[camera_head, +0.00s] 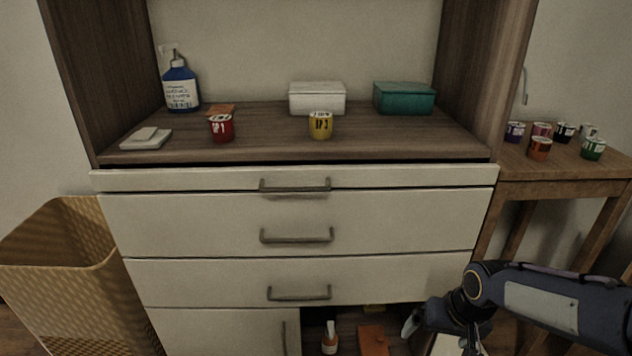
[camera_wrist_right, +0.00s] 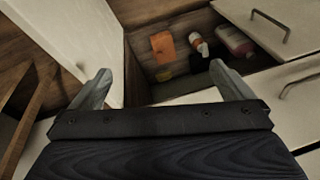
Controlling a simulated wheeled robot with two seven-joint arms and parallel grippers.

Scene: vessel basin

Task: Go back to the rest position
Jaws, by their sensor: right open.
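My right gripper (camera_wrist_right: 165,86) is open, with its two grey fingers apart and nothing between them in the right wrist view. In the head view my right arm comes in from the lower right. Its gripper (camera_head: 418,321) is in front of the cabinet's lower right part, near the open lower compartment (camera_head: 345,320); one grey finger shows clearly there. The wrist view shows the compartment beyond the fingers, with an orange box (camera_wrist_right: 163,46), a white bottle with an orange part (camera_wrist_right: 197,41) and a pinkish container (camera_wrist_right: 234,41) inside. My left gripper is not in view.
A white door panel (camera_wrist_right: 85,35) stands open beside the compartment. Red (camera_head: 221,128) and yellow (camera_head: 320,126) cans stand on the cabinet top. A wicker basket (camera_head: 75,290) is left; a side table (camera_head: 560,175) with several cans is right.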

